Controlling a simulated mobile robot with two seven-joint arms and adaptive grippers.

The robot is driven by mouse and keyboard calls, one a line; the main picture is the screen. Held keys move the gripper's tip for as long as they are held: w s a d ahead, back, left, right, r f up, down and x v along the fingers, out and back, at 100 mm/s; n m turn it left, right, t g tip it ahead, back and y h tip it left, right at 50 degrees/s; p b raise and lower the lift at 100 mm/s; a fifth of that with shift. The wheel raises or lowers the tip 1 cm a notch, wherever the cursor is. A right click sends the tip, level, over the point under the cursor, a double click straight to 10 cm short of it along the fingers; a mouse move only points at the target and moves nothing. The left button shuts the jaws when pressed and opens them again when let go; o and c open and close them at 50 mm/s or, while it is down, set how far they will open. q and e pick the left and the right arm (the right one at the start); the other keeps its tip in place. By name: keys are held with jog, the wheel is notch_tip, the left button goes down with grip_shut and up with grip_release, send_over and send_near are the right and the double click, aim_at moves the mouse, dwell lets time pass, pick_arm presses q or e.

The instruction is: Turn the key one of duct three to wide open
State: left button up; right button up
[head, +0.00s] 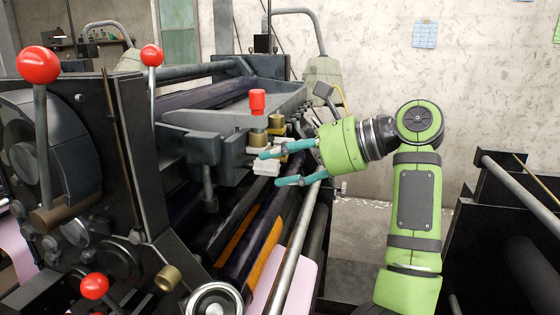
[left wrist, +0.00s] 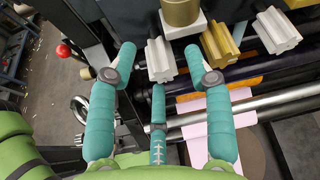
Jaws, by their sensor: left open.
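My left gripper (head: 271,168) is open at the side of the press, over a row of small keys. In the left wrist view its teal fingers (left wrist: 160,52) stand either side of a white ribbed key (left wrist: 160,66), with visible gaps and a third finger below. A gold key (left wrist: 217,46) and another white key (left wrist: 276,31) are to its right. In the head view a white key (head: 266,169) shows by the fingertips. I cannot tell which key is key one of duct three, nor its setting. My right gripper is not in view.
A brass post with a red cap (head: 257,102) rises beside the keys. Red-knobbed levers (head: 38,66) stand at the left. Rollers, including a shiny bar (head: 297,235), run below the gripper. Another dark machine (head: 508,235) is at the right. Some floor between them is free.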

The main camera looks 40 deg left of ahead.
pick_arm(q)
jog(key=v, duration=0.6)
jog(key=shift+d+r, duration=0.25)
jog(key=shift+d, duration=0.05)
